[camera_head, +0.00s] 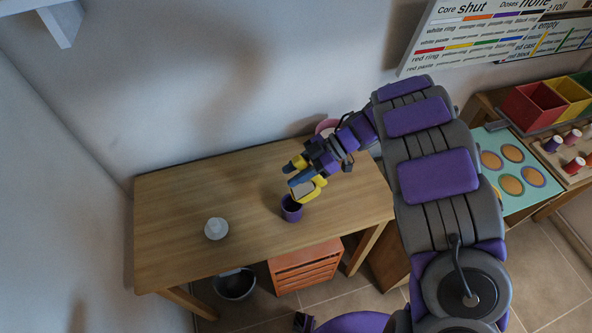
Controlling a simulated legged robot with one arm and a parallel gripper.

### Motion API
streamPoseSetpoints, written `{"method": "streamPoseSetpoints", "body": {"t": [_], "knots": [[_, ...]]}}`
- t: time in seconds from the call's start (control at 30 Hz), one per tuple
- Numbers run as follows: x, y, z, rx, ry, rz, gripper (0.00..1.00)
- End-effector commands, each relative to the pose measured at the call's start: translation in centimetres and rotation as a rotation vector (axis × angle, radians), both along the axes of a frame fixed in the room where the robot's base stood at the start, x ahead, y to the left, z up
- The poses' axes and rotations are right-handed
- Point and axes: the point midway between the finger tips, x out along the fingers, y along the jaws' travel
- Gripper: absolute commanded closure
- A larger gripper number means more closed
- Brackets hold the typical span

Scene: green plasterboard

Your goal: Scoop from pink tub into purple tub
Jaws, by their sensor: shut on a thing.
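The purple tub (291,211) stands upright near the front right of the wooden table. The pink tub (326,126) is at the table's back edge, mostly hidden behind my arm. My gripper (306,172) is over the table, just above and behind the purple tub. It is shut on what appears to be a scoop (302,187), a small blue and yellow piece with a pale face, tilted above the purple tub's rim. The scoop overlaps part of the tub's opening in this view. I cannot tell whether anything is in the scoop or in either tub.
A white rounded object (216,229) sits on the wooden table (180,195), left of the purple tub. Coloured bins (533,107) stand at right.

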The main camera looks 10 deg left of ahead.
Motion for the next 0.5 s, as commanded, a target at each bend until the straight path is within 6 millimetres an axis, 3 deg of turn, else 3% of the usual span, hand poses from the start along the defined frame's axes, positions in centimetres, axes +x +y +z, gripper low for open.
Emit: {"method": "streamPoseSetpoints", "body": {"t": [0.5], "knots": [[-0.01,-0.28,-0.35,-0.001,0.0,0.0,0.98]]}}
